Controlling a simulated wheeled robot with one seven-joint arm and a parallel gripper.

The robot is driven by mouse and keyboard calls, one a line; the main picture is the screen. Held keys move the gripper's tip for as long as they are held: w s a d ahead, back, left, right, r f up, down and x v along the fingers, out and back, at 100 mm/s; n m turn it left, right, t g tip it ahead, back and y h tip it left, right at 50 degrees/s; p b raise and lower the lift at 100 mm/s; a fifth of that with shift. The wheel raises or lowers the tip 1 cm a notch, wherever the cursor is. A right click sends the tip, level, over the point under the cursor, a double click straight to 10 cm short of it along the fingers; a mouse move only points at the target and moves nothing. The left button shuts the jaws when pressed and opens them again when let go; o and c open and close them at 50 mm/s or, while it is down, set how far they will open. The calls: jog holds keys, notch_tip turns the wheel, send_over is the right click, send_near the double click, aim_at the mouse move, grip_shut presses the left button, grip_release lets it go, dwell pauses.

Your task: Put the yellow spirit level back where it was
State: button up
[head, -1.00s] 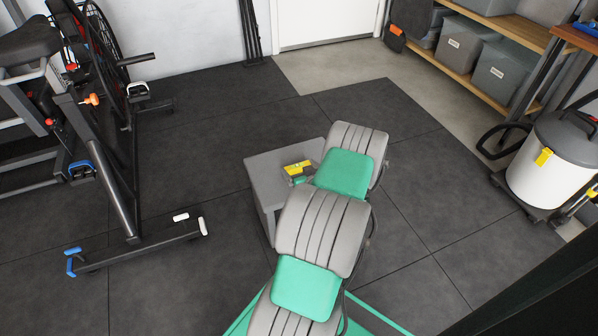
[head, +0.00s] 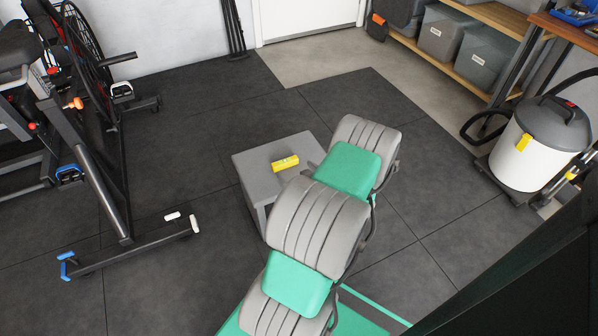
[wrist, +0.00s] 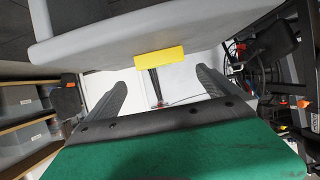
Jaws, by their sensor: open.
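The yellow spirit level (head: 285,163) lies on top of a grey box-like stand (head: 250,165), near the middle of its top and just left of my arm in the head view. In the wrist view the level (wrist: 159,62) shows at the edge of the stand's grey top (wrist: 100,45), with the picture seeming upside down. My gripper (wrist: 162,80) is open, its two dark fingers spread wide with the level in line between them and beyond their tips. Nothing is held.
An exercise machine (head: 110,190) stands on the left. A grey and white shop vacuum (head: 535,150) stands on the right. A wooden shelf with grey bins (head: 447,35) and a workbench with a blue tray (head: 575,12) are at the back right.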

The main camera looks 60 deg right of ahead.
jog(key=w+a+r+n+g+y, duration=0.1)
jog(key=w+a+r+n+y, duration=0.2)
jog(key=a, duration=0.5)
jog(key=w+a+r+n+g+y, duration=0.25)
jog(key=w+a+r, duration=0.2)
jog(key=a, duration=0.35)
jog(key=w+a+r+n+g+y, duration=0.1)
jog(key=w+a+r+n+y, duration=0.2)
jog(key=a, duration=0.6)
jog(key=s+a+r+g, duration=0.1)
jog(key=s+a+r, duration=0.2)
jog(key=a, duration=0.3)
jog(key=s+a+r+m+g+h, duration=0.1)
jog(key=s+a+r+g, duration=0.1)
jog(key=s+a+r, duration=0.2)
jog(key=s+a+r+m+g, duration=0.1)
jog(key=s+a+r, duration=0.3)
jog(key=a, duration=0.4)
jog(key=shift+s+a+g+p, duration=0.3)
jog(key=shift+s+g, duration=0.15)
jog(key=shift+g, duration=0.1)
